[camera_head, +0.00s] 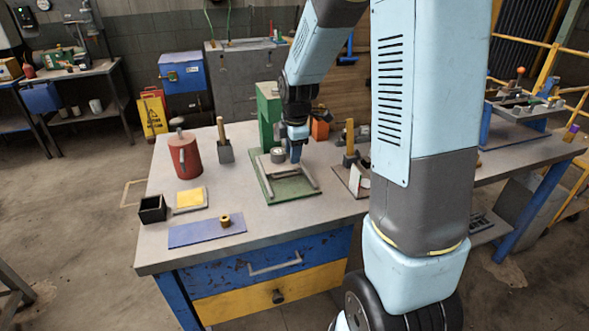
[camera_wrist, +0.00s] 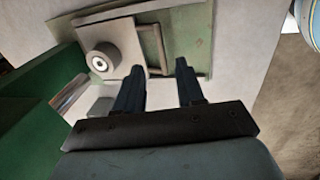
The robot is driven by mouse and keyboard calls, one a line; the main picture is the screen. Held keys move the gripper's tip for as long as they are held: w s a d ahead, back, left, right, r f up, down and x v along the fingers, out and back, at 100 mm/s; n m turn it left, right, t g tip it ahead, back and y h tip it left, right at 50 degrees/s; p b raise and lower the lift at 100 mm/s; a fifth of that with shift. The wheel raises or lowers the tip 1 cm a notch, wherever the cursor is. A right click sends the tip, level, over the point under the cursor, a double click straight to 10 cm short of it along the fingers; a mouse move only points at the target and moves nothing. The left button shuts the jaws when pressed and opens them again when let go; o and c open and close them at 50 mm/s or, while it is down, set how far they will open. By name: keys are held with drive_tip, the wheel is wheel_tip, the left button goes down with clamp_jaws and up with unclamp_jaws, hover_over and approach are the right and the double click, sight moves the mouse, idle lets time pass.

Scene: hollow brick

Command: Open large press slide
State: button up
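The large green press (camera_head: 268,112) stands on the workbench, with a green base plate (camera_head: 268,193) in front of it. The base plate also shows in the wrist view (camera_wrist: 192,62). A pale slide plate (camera_wrist: 127,30) with a grey round cylinder (camera_wrist: 104,59) lies on it. A thin bar handle (camera_wrist: 161,47) sticks out from the slide's right side in the wrist view. In the head view my gripper (camera_head: 296,156) hangs above the press base and hides part of the slide.
A red can (camera_head: 184,157), a black box (camera_head: 152,209), a yellow-topped block (camera_head: 190,198) and a blue plate (camera_head: 195,233) are left of the press. A small vise-like tool (camera_head: 356,178) stands to its right. The bench front before the press is clear.

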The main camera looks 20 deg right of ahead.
sight(291, 175)
drive_tip(key=f, duration=0.2)
drive_tip(key=w+f, duration=0.1)
drive_tip(key=f, duration=0.4)
drive_tip(key=shift+w+f, duration=0.25)
drive_tip(key=shift+f, duration=0.1)
clamp_jaws()
idle(0.4)
